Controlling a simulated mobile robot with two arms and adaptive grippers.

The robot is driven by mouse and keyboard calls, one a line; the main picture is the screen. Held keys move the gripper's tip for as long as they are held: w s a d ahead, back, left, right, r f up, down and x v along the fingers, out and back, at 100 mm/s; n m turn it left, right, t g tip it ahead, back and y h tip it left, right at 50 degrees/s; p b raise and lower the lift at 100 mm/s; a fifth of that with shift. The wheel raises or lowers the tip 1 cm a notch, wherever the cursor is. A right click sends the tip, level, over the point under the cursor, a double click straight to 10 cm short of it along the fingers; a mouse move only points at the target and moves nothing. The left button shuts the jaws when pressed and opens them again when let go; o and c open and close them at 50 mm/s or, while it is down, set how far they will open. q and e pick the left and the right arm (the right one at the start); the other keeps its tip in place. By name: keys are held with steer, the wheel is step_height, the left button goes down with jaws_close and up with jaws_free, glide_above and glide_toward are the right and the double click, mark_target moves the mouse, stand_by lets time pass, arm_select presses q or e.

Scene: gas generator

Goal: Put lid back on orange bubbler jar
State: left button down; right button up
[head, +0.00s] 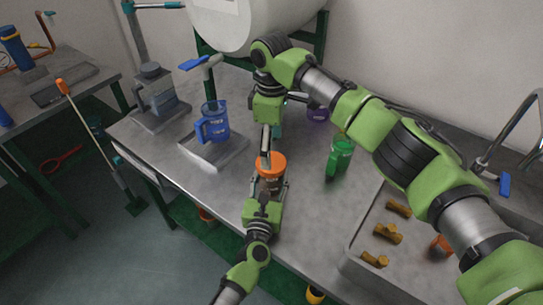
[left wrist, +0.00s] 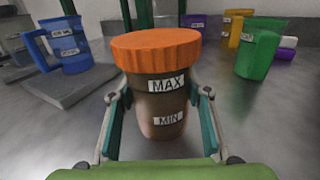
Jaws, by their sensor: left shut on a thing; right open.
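The orange bubbler jar stands upright on the grey bench. In the left wrist view the jar's brownish body (left wrist: 160,110) carries MAX and MIN labels. An orange ridged lid (left wrist: 156,48) sits on its top and looks level; it also shows in the head view (head: 271,167). Whether it is fully seated I cannot tell. My left gripper (left wrist: 160,118) is shut around the jar's body, a finger on each side. My right gripper (head: 266,148) points down just above and behind the lid, open. Its fingers are seen edge-on, so any contact with the lid is unclear.
A blue jug (head: 213,122) stands on a grey stand (head: 222,152) to the left. A green jug (head: 340,156) and a purple one (head: 318,114) stand to the right. A tray (head: 375,225) with several brass-coloured pieces lies at the right. Bare bench surrounds the jar.

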arm_select(q)
steer(key=c, duration=1)
jaws_free()
steer(key=shift+c, duration=0.2)
arm_select(e)
step_height(320, 180, up, 7)
arm_select(q)
steer(key=s, duration=0.4)
steer(key=s+a, duration=0.1)
steer(key=s, duration=0.3)
steer(key=s+a, duration=0.1)
steer(key=s, duration=0.3)
